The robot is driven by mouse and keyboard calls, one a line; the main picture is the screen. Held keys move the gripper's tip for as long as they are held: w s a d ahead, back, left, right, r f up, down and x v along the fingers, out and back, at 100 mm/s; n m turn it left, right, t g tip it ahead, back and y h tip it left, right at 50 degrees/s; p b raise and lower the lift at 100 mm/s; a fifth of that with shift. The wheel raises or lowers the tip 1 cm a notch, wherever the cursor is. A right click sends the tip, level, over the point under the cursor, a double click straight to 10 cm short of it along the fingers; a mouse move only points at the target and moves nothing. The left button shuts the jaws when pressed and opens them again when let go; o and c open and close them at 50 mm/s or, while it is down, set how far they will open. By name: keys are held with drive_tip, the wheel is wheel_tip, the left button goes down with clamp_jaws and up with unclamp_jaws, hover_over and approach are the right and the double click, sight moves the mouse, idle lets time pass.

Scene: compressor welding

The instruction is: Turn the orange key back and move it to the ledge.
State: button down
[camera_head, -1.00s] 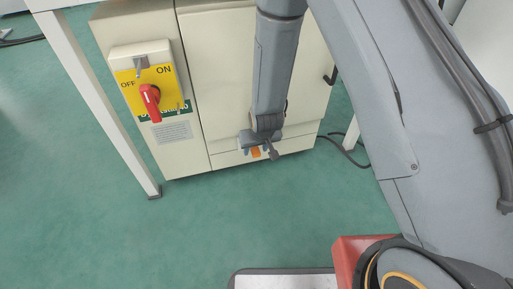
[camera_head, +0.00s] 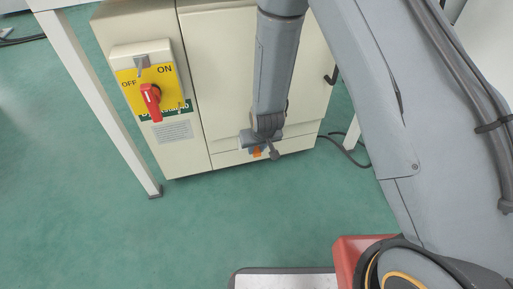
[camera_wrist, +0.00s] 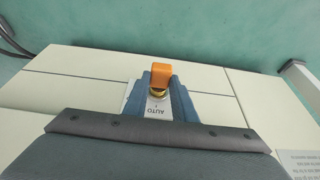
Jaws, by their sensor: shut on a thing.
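The orange key (camera_wrist: 161,73) stands in a brass-coloured key switch on a light plate (camera_wrist: 157,108) marked AUTO, low on the front of the cream cabinet. A small part of the orange key shows in the head view (camera_head: 256,152), mostly hidden by my gripper. My gripper (camera_wrist: 160,84) is shut on the orange key, with one blue-grey finger on each side of it. In the head view, my gripper (camera_head: 259,148) is at the cabinet's lower front. No ledge can be made out for certain.
A red rotary switch (camera_head: 151,102) on a yellow ON/OFF plate sits on the cream cabinet (camera_head: 235,75), left of my arm. A white table leg (camera_head: 105,105) stands at the left. A dark cable lies at right.

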drive_tip(key=shift+s, duration=0.3)
drive_tip(key=shift+s+d+p, duration=0.2)
drive_tip(key=shift+s+p, duration=0.25)
drive_tip(key=shift+s, duration=0.25)
drive_tip(key=shift+s+d+p, duration=0.25)
drive_tip(key=shift+s+p, duration=0.15)
drive_tip(key=shift+s, duration=0.3)
drive_tip(key=shift+s+d+p, duration=0.2)
drive_tip(key=shift+s+p, duration=0.25)
drive_tip(key=shift+s, duration=0.25)
